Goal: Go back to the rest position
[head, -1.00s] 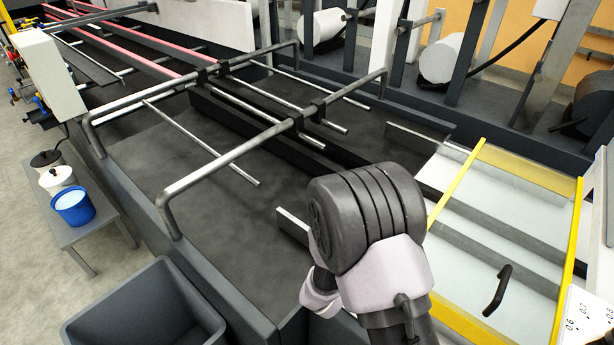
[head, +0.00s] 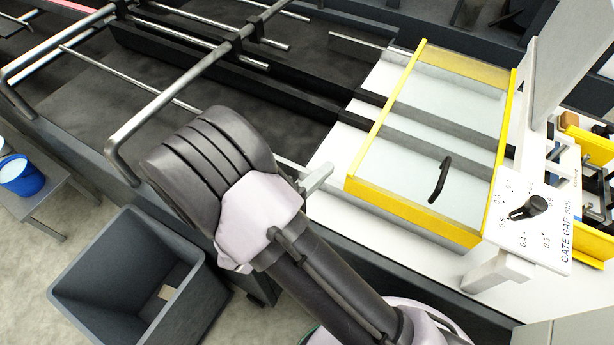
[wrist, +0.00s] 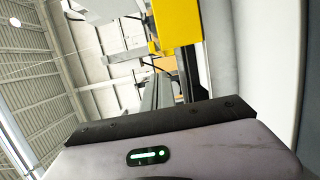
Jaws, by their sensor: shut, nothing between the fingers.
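My arm's dark ribbed joint and pale link fill the lower middle of the head view. My gripper is not seen in the head view. In the wrist view its mauve-grey body, with a green light, spans the bottom, and the slim grey fingers of my gripper (wrist: 164,88) stand close together above the dark bar. They are shut and hold nothing. A yellow block (wrist: 178,24) shows behind them, with a roof at the left.
The machine's clear guard (head: 430,135) with yellow edges and a black handle lies right of my arm. A GATE GAP dial (head: 528,208) is further right. A grey bin (head: 75,285) stands at lower left. A blue bucket (head: 20,177) sits on a low bench. Metal rails (head: 190,80) cross behind.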

